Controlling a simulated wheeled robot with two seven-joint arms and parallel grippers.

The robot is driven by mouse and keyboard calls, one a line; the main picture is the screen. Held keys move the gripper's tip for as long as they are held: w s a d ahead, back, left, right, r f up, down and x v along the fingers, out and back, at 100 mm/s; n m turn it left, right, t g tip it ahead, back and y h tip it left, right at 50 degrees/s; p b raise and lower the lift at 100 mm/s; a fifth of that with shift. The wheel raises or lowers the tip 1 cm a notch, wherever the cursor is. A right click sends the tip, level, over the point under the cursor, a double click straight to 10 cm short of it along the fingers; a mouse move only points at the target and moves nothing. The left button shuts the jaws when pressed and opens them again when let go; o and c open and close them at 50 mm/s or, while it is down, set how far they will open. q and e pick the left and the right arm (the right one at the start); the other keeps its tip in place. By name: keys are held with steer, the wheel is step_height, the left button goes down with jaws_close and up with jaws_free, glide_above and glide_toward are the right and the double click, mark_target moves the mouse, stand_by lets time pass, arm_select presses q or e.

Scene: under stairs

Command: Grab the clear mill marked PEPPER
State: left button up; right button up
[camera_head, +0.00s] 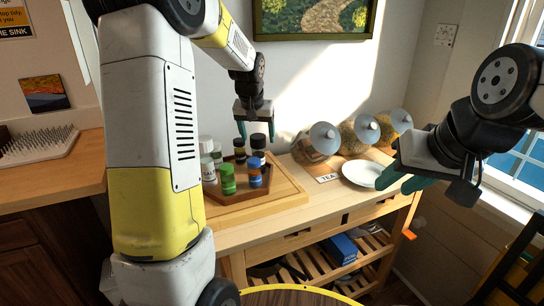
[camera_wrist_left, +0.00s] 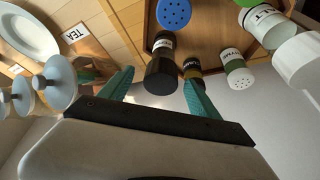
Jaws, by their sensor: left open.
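Several small spice containers stand in a wooden tray on the board. A black-topped one (camera_head: 258,146) is just below my left gripper (camera_head: 256,131); in the left wrist view this dark-capped container (camera_wrist_left: 161,66) with a white label appears between the open fingers, apart from them. A second dark-capped one (camera_head: 239,147) stands beside it, and a white-capped one with green contents (camera_wrist_left: 237,72) stands further right in the wrist view. I cannot read PEPPER on any label. My left gripper is open and empty. My right gripper (camera_head: 404,181) is open and empty near the white plate.
A blue-lidded container (camera_head: 254,174) and a green-lidded one (camera_head: 228,181) stand at the front of the group; white-topped ones (camera_head: 207,170) stand left. A white plate (camera_head: 363,173), a TEA label (camera_head: 328,178) and tilted lidded jars (camera_head: 325,138) are to the right.

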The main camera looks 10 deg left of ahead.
mark_target(259, 147)
arm_select(q)
steer(key=x, duration=0.6)
steer(key=shift+w+a, duration=0.1)
jaws_close()
